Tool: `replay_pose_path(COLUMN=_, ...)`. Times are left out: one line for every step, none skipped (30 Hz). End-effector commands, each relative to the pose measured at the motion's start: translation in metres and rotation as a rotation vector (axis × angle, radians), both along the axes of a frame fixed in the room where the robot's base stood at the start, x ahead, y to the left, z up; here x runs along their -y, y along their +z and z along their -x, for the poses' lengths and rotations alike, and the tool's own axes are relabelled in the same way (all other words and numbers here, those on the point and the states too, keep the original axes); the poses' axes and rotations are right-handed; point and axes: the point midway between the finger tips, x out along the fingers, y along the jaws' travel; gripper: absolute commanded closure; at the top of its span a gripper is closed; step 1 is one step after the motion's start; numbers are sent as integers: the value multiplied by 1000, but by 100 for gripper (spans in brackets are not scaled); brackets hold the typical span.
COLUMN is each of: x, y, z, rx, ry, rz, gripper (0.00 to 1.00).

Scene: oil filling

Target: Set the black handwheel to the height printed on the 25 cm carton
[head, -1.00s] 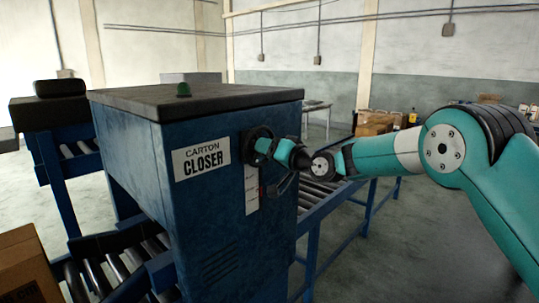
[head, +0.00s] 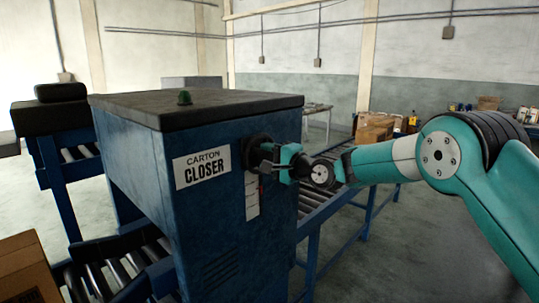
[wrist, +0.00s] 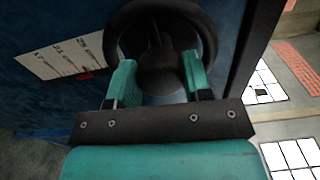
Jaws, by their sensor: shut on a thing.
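The black handwheel (head: 258,150) is on the right face of the blue carton closer (head: 215,225). It also shows at the top of the wrist view (wrist: 160,25). My gripper (wrist: 157,72) has its two teal fingers on either side of the wheel's dark hub and is shut on it. A white scale card (wrist: 62,52) with printed numbers, seemingly 17, 21 and 25, is beside the wheel. A small red pointer (wrist: 86,76) lies at the card's edge, on the 21 to 25 side; its exact reading is unclear. A brown carton (head: 25,268) is at lower left, its print cut off.
A roller conveyor (head: 325,195) runs behind the closer on the right, and rollers also show at lower left. Brown boxes (head: 375,130) stand in the background. The grey floor at right is open beneath my arm.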

Motion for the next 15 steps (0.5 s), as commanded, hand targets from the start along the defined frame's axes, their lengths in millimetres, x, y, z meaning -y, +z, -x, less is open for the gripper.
replay_pose_path(x=-1, y=-1, z=1, rx=-41, ry=4, rz=-24, gripper=78)
replay_pose_path(x=-1, y=-1, z=1, rx=-63, ry=4, rz=-42, gripper=78)
replay_pose_path(x=-1, y=0, z=1, rx=-93, ry=4, rz=-66, gripper=78)
replay_pose_path(x=-1, y=0, z=1, rx=-116, ry=3, rz=-83, gripper=78)
replay_pose_path(x=-1, y=0, z=1, rx=-138, ry=3, rz=-100, gripper=78)
replay_pose_path(x=-1, y=0, z=1, rx=-168, ry=3, rz=-124, gripper=78)
replay_pose_path(x=-1, y=0, z=1, rx=-190, ry=3, rz=-141, gripper=78)
replay_pose_path(x=-1, y=0, z=1, rx=-212, ry=3, rz=-159, gripper=78)
replay_pose_path(x=-1, y=0, z=1, rx=-242, ry=3, rz=-183, gripper=78)
replay_pose_path(x=-1, y=0, z=1, rx=-264, ry=3, rz=-200, gripper=78)
replay_pose_path(x=-1, y=0, z=1, rx=-287, ry=3, rz=-217, gripper=78)
replay_pose_path(x=-1, y=0, z=1, rx=-317, ry=3, rz=-240, gripper=78)
replay_pose_path(x=-1, y=0, z=1, rx=-340, ry=3, rz=-257, gripper=78)
replay_pose_path(x=-1, y=0, z=1, rx=-363, ry=3, rz=-275, gripper=78)
replay_pose_path(x=-1, y=0, z=1, rx=-391, ry=3, rz=-297, gripper=78)
